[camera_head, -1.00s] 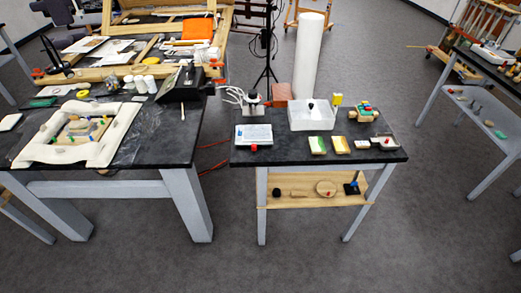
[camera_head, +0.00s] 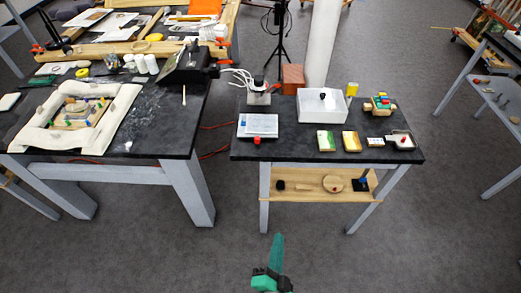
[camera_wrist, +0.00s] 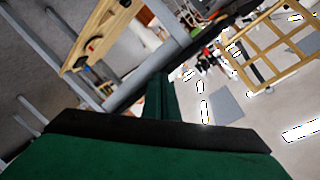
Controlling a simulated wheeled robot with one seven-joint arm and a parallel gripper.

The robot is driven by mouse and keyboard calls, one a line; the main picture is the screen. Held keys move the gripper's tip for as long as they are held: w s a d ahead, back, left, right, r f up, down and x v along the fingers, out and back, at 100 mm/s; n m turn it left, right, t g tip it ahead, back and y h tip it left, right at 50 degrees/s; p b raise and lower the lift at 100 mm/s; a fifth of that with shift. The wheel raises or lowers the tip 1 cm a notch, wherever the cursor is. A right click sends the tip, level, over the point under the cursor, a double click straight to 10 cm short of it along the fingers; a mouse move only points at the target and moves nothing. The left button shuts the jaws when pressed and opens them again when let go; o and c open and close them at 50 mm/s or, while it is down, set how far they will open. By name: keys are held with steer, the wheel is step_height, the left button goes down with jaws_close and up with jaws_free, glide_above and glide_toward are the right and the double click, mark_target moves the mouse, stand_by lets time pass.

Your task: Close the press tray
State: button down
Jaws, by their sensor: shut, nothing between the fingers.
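On the right-hand dark table, a pale flat tray-like plate (camera_head: 258,122) with a red knob at its front edge lies at the front left. A small grey device with a black top (camera_head: 259,95) stands just behind it. I cannot tell for certain that these are the press and its tray. My gripper (camera_head: 277,238) is green and shut, with nothing held, low in front of this table and apart from it. In the wrist view my gripper (camera_wrist: 160,80) shows its fingers together, pointing up the picture; the plate cannot be made out there.
The right-hand table (camera_head: 285,149) also bears a white box (camera_head: 322,110), small coloured blocks (camera_head: 326,141) and a small white piece with a red knob (camera_head: 401,141). Its lower wooden shelf (camera_head: 305,193) holds small items. A cluttered table (camera_head: 165,145) stands left. The front floor is clear.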

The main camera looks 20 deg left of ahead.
steer(key=w+a+r+m+y, duration=0.3)
steer(key=w+a, duration=0.2)
steer(key=w, duration=0.5)
steer(key=m+y, duration=0.1)
steer(key=y, duration=0.1)
glide_toward(258, 142)
steer(key=shift+t, duration=0.3)
steer(key=x, duration=0.6)
steer(key=shift+w+a+f, duration=0.1)
steer(key=shift+w+f, duration=0.1)
steer(key=shift+f, duration=0.1)
